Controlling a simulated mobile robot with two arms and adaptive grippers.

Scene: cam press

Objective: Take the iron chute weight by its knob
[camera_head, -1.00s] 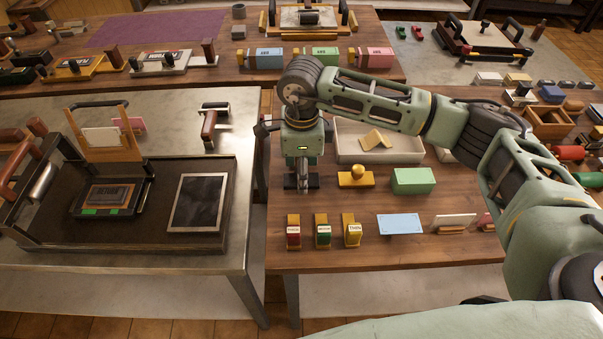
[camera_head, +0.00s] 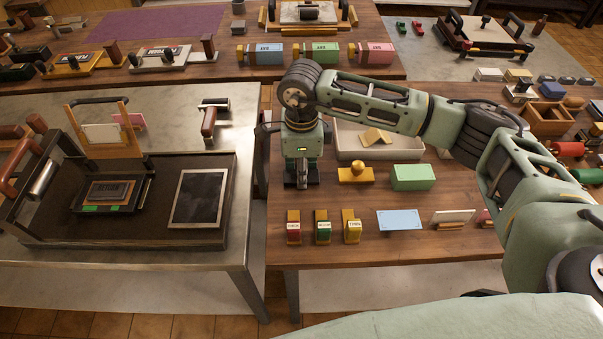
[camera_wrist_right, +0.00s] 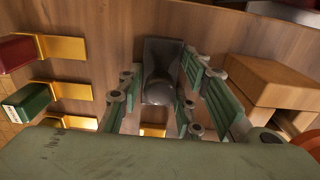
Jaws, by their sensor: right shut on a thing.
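The iron chute weight (camera_wrist_right: 163,58) is a dark block with a rounded knob (camera_wrist_right: 160,92). In the right wrist view the knob is between the fingers of my right gripper (camera_wrist_right: 158,98), which is shut on it. In the head view the dark weight (camera_head: 291,183) stands on the wooden table, partly hidden below my right gripper (camera_head: 302,178). The gripper points straight down from above. I see no gap between the weight and the table. My left gripper is not in view.
A brass weight with a round knob (camera_head: 355,174) and a green box (camera_head: 413,177) stand just right of it. Several small labelled blocks, one red (camera_head: 293,228), stand in front. A pale tray (camera_head: 400,153) is behind. The table's left edge is close.

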